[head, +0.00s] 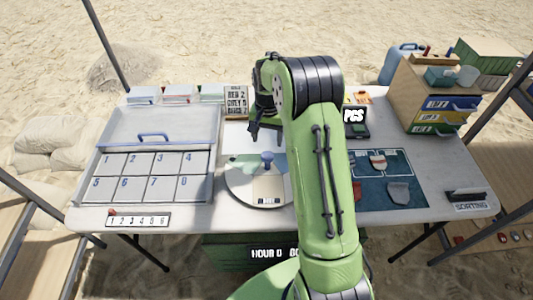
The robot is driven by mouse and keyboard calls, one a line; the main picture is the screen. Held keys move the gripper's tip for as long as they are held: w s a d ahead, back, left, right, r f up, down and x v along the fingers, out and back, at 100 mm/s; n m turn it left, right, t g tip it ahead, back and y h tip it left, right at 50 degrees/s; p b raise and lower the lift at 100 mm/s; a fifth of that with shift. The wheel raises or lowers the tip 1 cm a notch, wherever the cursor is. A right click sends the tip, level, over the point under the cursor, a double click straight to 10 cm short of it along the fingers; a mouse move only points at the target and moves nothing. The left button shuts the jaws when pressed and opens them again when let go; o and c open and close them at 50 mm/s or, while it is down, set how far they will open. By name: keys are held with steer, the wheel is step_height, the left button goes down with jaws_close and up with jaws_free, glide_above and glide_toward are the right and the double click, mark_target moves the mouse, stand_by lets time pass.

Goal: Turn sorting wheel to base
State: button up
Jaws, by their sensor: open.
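The sorting wheel (244,196) is a round pale disc on the middle of the table. A blue knob (267,158) stands up from it, and a small label shows at its front edge. A teal patch shows at its back left. My green arm covers the wheel's right part. My gripper (253,139) is dark and points down just behind and above the wheel, left of my arm. It is open and holds nothing that I can see. It appears apart from the knob.
A numbered compartment tray (152,203) with a clear lid (158,121) stands at left. A blue mat (372,165) with sherds lies at right. A wooden drawer cabinet (410,88) is at back right. A small sign board (236,101) stands behind the gripper.

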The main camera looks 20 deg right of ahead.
mark_target(267, 155)
step_height(267, 155, down, 8)
steer(key=shift+f+b, duration=0.1)
steer(key=shift+b, duration=0.55)
jaws_close()
